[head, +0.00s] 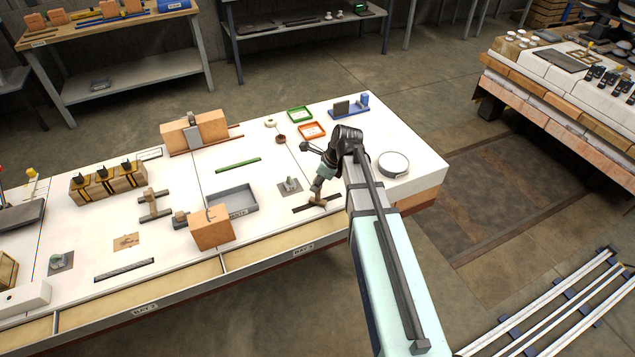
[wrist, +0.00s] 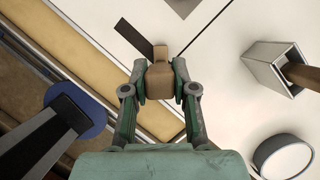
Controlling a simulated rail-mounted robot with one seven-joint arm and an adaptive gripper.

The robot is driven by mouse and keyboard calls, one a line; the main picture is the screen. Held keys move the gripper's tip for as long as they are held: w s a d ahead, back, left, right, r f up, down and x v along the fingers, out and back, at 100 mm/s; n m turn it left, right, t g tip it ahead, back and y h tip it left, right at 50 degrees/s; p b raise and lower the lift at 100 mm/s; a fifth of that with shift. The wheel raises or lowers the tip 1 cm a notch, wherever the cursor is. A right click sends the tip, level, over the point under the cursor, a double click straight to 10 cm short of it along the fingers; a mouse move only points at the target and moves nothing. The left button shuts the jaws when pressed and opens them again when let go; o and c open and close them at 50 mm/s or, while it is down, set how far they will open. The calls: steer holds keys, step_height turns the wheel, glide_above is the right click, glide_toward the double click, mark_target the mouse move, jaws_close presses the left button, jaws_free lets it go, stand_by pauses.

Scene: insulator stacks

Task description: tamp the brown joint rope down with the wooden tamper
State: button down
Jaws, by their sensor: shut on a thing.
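My gripper (head: 320,190) is low over the white bench top in the head view. In the wrist view my gripper (wrist: 160,70) is shut on the tan wooden tamper (wrist: 159,84), one finger on each side. The tamper (head: 317,202) also shows below the gripper in the head view. The same dark strip (head: 303,209) lies near the bench's front edge. The brown joint rope cannot be clearly made out there.
A grey tray (head: 231,198) and an orange-brown block (head: 212,230) stand to the left. A small grey pad with a pale-green piece (head: 290,186) is just behind the strip. A round white dish (head: 394,163) is at right, with orange (head: 312,130) and green frames behind.

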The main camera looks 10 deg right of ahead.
steer(key=shift+r+p, duration=2.55)
steer(key=shift+r, duration=0.85)
steer(key=shift+w+f, duration=0.1)
